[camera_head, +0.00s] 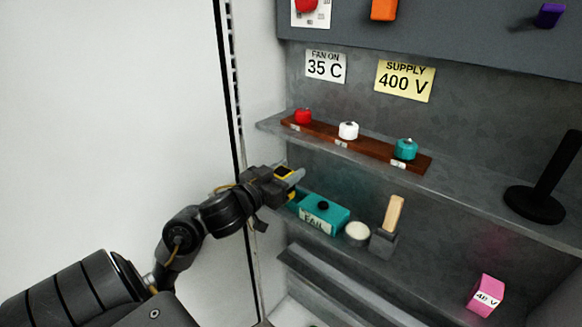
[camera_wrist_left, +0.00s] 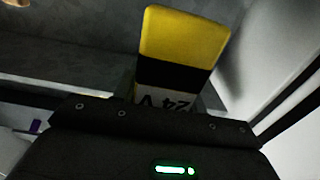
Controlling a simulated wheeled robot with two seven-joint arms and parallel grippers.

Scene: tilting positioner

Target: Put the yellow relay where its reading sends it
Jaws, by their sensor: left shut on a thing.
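The yellow relay is in my left gripper (camera_head: 286,176), which is shut on it. In the left wrist view the yellow relay (camera_wrist_left: 185,38) has a black band and a white label, upside down and partly hidden, that seems to read 24 V. In the head view only a little of the yellow relay (camera_head: 283,170) shows between the fingers. The gripper is at the left end of the shelves, below the upper shelf's left part and in front of the lower one. A teal box (camera_head: 335,215) marked FAIL with a dark round hole is just right of and below it. My right gripper is not in view.
A brown rack (camera_head: 375,148) with red, white and teal knobs stands on the upper shelf. Signs read FAN ON 35 C (camera_head: 326,66) and SUPPLY 400 V (camera_head: 405,80). A round pale item (camera_head: 357,232), a wooden-handled tool (camera_head: 392,215) and a pink 48 V block (camera_head: 486,294) sit lower.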

